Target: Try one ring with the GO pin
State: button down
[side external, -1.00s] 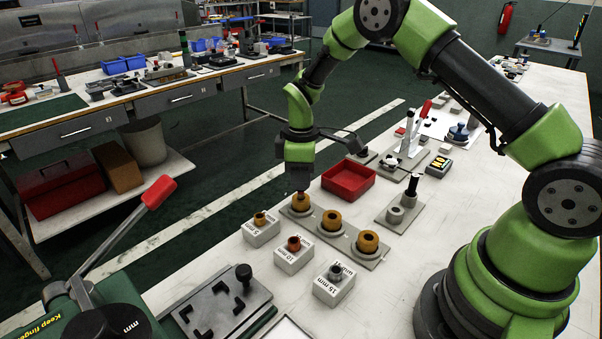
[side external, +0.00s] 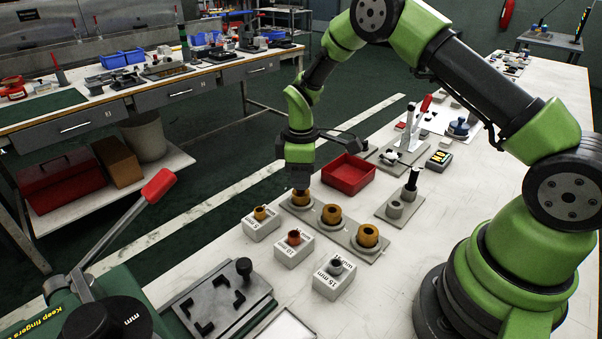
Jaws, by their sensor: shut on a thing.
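Three brass-coloured rings stand in a row on a grey strip plate (side external: 367,253): a left ring (side external: 301,200), a middle ring (side external: 331,214) and a right ring (side external: 367,236). My gripper (side external: 300,190) points straight down and is shut on the left ring, which is partly hidden by the jaws. The ring is at its seat on the plate; I cannot tell whether it is lifted. A black-handled pin (side external: 412,179) stands upright on a small grey base beside a short grey cylinder (side external: 395,208). I cannot read whether this is the GO pin.
A red tray (side external: 348,174) lies just behind the rings. White blocks labelled in mm (side external: 262,226) stand in front, each with a small part on top. A toggle clamp (side external: 408,135) and a dark labelled block (side external: 439,159) are further back. A red-handled press (side external: 150,195) stands at front left.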

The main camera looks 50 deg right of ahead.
jog(key=shift+f, duration=0.55)
dwell(1.1)
jog(key=shift+r, duration=0.15)
jog(key=shift+r, duration=2.6)
